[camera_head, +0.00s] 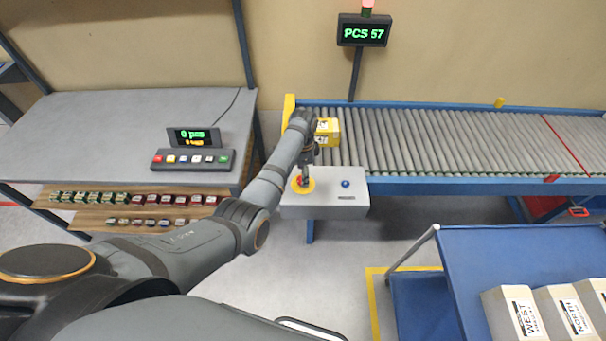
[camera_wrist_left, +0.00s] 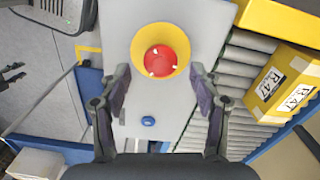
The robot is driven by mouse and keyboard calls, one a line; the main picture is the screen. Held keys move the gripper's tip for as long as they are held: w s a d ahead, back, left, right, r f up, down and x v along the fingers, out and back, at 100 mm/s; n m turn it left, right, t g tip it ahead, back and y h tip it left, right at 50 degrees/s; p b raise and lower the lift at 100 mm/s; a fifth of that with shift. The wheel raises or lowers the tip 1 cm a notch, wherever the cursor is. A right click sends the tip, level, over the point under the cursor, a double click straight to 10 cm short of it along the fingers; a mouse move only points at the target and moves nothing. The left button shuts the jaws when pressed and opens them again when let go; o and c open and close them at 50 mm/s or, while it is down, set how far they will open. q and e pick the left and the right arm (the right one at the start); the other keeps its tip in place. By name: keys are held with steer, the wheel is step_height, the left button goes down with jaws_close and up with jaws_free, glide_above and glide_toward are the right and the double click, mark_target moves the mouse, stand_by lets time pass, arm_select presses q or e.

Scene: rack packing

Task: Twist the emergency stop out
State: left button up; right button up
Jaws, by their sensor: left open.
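The emergency stop is a red round button (camera_wrist_left: 160,60) with white marks on a yellow ring (camera_wrist_left: 141,39). It sits on a light grey control box (camera_head: 331,206) at the near side of the conveyor. In the head view the yellow ring (camera_head: 304,190) shows below my left gripper (camera_head: 305,180), which partly hides the button. In the left wrist view my left gripper (camera_wrist_left: 160,85) is open, with one finger on each side of the button's lower edge.
A blue button (camera_head: 345,184) is on the same box, right of the emergency stop. A yellow carton (camera_head: 327,131) stands on the roller conveyor (camera_head: 440,140) just behind. A grey table (camera_head: 90,125) with a button panel (camera_head: 193,160) is at left. A blue cart (camera_head: 470,270) with labelled boxes is at lower right.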

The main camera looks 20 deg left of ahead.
arm_select(q)
steer(key=shift+f, duration=1.15)
steer(key=c, duration=1.1)
steer(key=shift+c, duration=0.4)
